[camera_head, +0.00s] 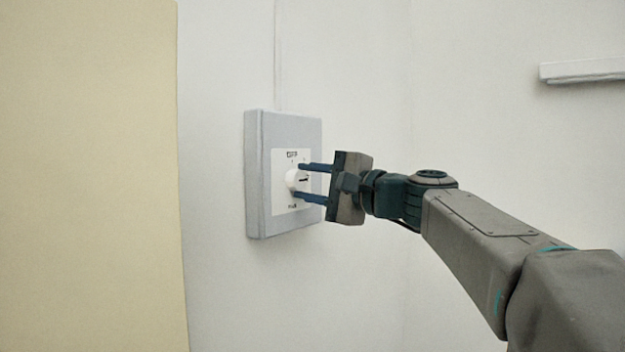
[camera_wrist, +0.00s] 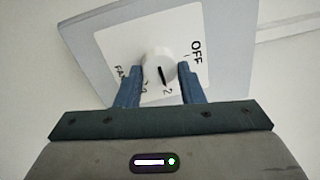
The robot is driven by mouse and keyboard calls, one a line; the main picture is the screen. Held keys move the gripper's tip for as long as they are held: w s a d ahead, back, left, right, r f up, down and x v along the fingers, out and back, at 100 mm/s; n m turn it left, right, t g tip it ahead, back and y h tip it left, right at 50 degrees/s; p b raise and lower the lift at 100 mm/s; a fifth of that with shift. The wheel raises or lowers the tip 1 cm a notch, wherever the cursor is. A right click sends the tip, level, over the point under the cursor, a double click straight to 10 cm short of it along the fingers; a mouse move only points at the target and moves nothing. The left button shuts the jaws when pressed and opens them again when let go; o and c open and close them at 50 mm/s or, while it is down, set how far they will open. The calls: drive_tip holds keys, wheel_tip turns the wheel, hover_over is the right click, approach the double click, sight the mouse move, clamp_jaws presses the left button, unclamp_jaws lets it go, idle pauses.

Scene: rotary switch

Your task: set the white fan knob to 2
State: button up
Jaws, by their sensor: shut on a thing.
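The white fan knob (camera_head: 291,180) is round and sits on a white label plate on a grey wall box (camera_head: 256,176). In the wrist view the knob (camera_wrist: 156,58) shows a black pointer line that points down, close to the printed 2. OFF is printed to the right and FAN to the left. My gripper (camera_head: 298,181) has its two blue fingers on either side of the knob, one above and one below in the head view. In the wrist view my gripper (camera_wrist: 160,68) is shut on the knob, whose front face shows between the fingers.
A thin conduit (camera_head: 278,60) runs up the wall from the box. A cream panel (camera_head: 90,170) stands at the left. A white ledge (camera_head: 585,71) sticks out at the upper right. The wall around the box is otherwise bare.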

idle(0.3)
drive_tip(key=o, duration=1)
drive_tip(key=shift+a, duration=0.1)
drive_tip(key=r+v, duration=0.1)
drive_tip(key=v, duration=1.3)
drive_tip(key=shift+f, duration=0.45)
